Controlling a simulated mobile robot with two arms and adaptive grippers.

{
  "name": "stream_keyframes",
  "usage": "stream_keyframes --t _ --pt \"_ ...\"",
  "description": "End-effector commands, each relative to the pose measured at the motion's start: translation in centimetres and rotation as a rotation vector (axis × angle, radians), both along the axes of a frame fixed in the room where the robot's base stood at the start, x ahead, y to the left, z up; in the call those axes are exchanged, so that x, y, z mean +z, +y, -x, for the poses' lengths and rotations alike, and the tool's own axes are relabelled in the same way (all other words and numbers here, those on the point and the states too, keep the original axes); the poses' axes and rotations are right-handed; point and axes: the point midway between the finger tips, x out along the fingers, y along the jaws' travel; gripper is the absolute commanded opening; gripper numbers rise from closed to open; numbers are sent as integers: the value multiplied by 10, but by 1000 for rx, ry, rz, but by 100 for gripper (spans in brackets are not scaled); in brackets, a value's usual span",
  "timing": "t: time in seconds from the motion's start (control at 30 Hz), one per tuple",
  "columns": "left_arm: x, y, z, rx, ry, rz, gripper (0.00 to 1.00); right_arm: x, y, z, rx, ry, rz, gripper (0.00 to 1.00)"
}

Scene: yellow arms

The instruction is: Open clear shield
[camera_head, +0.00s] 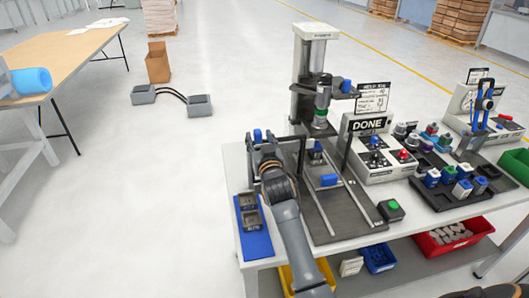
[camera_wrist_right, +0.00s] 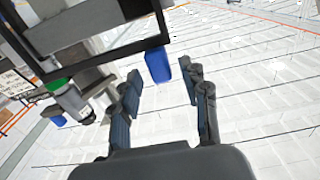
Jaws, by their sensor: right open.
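The clear shield is a see-through panel in a dark frame (camera_wrist_right: 100,72); in the head view its frame (camera_head: 301,158) stands in front of the press (camera_head: 318,75). A blue handle (camera_head: 257,136) sits at the frame's near left corner; it also shows in the right wrist view (camera_wrist_right: 158,66). My right gripper (camera_head: 264,153) is at the handle. In the wrist view its fingers (camera_wrist_right: 167,80) are spread, with the handle between or just past the tips and a gap on each side. Contact is not visible. My left gripper is out of view.
A blue tray (camera_head: 262,245) with dark blocks lies at the bench's left edge. A green button box (camera_head: 391,210), a DONE panel (camera_head: 372,125) and a dark rack (camera_head: 440,200) of small parts stand to the right.

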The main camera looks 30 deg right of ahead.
Motion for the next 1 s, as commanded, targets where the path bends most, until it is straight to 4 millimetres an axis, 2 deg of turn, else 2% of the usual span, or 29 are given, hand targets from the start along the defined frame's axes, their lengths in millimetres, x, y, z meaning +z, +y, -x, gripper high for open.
stream_keyframes --t 0.2,0.43,0.6,1.0 --pt "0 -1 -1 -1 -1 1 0 -1 11 45 0 0 -3 45" --pt "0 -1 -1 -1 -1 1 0 -1 20 78 1 1 -2 45" --pt "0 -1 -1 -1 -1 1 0 0 22 87 1 1 -2 45" --pt "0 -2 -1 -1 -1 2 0 0 22 88 0 0 -2 45"
